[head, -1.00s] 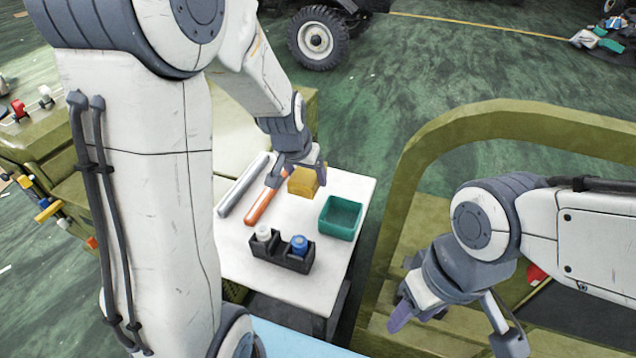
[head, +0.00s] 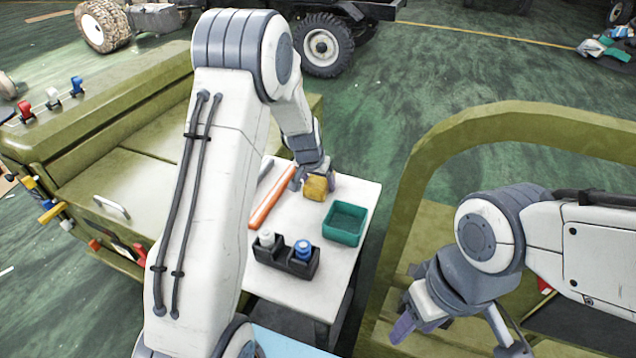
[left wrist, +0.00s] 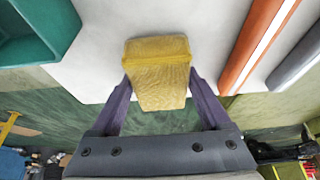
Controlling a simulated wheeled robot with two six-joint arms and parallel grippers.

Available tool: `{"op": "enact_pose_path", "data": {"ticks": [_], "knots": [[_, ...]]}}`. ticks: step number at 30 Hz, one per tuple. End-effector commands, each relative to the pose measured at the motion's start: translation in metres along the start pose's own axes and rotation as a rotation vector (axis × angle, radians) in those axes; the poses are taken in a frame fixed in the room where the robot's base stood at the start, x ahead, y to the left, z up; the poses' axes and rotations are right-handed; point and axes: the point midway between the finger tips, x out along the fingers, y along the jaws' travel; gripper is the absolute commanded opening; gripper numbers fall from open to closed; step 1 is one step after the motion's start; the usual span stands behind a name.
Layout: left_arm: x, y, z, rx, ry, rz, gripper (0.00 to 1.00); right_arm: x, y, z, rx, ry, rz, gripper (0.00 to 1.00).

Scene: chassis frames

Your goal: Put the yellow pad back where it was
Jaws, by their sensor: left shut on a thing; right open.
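The yellow pad (head: 315,188) is a block at the back of the white tabletop (head: 312,277), held by my left gripper (head: 315,178). In the left wrist view the yellow pad (left wrist: 160,72) stands between the two purple fingers, which close on its sides. I cannot tell whether it touches the tabletop or hangs just above it. My right gripper (head: 457,340) is open and empty at the lower right, in front of the olive frame and away from the table.
A green tray (head: 345,223) is right of the pad. An orange bar (head: 271,196) and a grey bar (left wrist: 297,52) lie to its left. A black holder (head: 286,258) with a white and a blue bottle is in front. An olive frame (head: 412,170) rises at the right.

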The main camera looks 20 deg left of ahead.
Motion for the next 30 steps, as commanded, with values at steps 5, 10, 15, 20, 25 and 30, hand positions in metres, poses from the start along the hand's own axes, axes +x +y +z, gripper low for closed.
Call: {"op": "enact_pose_path", "data": {"ticks": [5, 10, 15, 20, 25, 30], "knots": [[-0.001, 0.0, -0.001, 0.0, 0.002, 0.0, 0.0, -0.001, 0.0, 0.0, 0.0, 0.0, 0.0, 0.5], [0.003, 0.0, 0.001, 0.0, 0.001, 0.0, 0.84, 0.004, 0.0, 0.0, 0.0, 0.0, 0.0, 0.5], [0.002, 0.0, 0.001, 0.0, 0.001, 0.0, 1.0, 0.003, 0.0, 0.0, 0.0, 0.0, 0.0, 0.5], [-0.001, 0.0, -0.001, 0.0, 0.001, 0.0, 1.0, 0.0, 0.0, 0.0, 0.0, 0.0, 0.0, 0.5], [-0.022, 0.0, -0.003, -0.001, 0.005, -0.001, 1.0, -0.005, 0.0, 0.0, 0.0, 0.0, 0.0, 0.5], [-0.06, 0.0, -0.003, -0.001, 0.006, -0.001, 1.0, -0.011, -0.001, -0.001, 0.0, 0.0, 0.0, 0.5]]}}
